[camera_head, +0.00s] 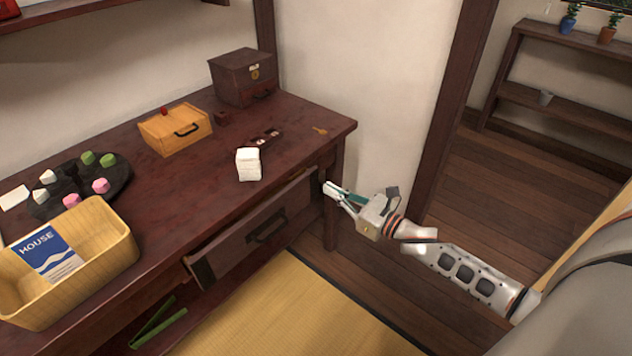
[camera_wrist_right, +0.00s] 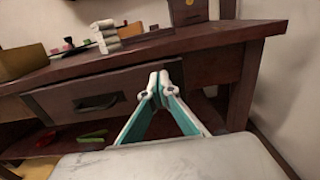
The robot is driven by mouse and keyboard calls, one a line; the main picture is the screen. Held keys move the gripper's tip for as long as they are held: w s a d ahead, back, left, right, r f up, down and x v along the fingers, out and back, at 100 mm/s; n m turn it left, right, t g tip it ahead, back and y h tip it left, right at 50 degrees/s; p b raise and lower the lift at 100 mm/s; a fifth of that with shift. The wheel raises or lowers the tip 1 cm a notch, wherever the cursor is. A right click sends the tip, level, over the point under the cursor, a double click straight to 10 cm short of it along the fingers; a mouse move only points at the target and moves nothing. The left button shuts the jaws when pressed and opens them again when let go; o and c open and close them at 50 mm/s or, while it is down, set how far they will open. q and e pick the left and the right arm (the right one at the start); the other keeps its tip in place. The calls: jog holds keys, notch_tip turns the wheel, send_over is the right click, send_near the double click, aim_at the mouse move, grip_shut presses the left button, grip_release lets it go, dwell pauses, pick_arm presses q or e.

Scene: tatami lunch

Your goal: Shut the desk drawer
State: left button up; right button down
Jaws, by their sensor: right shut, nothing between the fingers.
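The dark wooden desk drawer (camera_head: 225,253) stands partly open, its front set out from the desk (camera_head: 190,215). Its dark handle (camera_head: 268,231) is at the middle of the front. The drawer front also shows in the right wrist view (camera_wrist_right: 62,101), left of the fingertips and partly behind them. My right gripper (camera_head: 328,188) is at the right end of the drawer front, near the desk's right leg. Its fingers are shut with nothing between them, and the tips (camera_wrist_right: 159,80) point toward the desk. I cannot tell whether they touch the drawer. My left gripper is out of view.
On the desk are a bamboo box (camera_head: 118,247), a dark plate (camera_head: 118,185) of sweets, a small wooden chest (camera_head: 175,142), a dark box (camera_head: 243,78), and a white stack (camera_head: 248,164). Green sticks (camera_head: 155,325) lie below the drawer. The floor in front of it is clear.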

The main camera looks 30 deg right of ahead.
aim_at(308, 176)
jog(key=shift+x, duration=2.8)
jog(key=shift+f+b+x, duration=0.25)
jog(key=shift+b+x, duration=0.4)
jog(key=shift+x, duration=0.35)
jog(key=shift+w+a+r, duration=0.1)
jog(key=shift+w+a, duration=0.05)
jog(key=shift+w, duration=0.25)
jog(key=shift+r, duration=0.1)
jog(key=shift+s, duration=0.15)
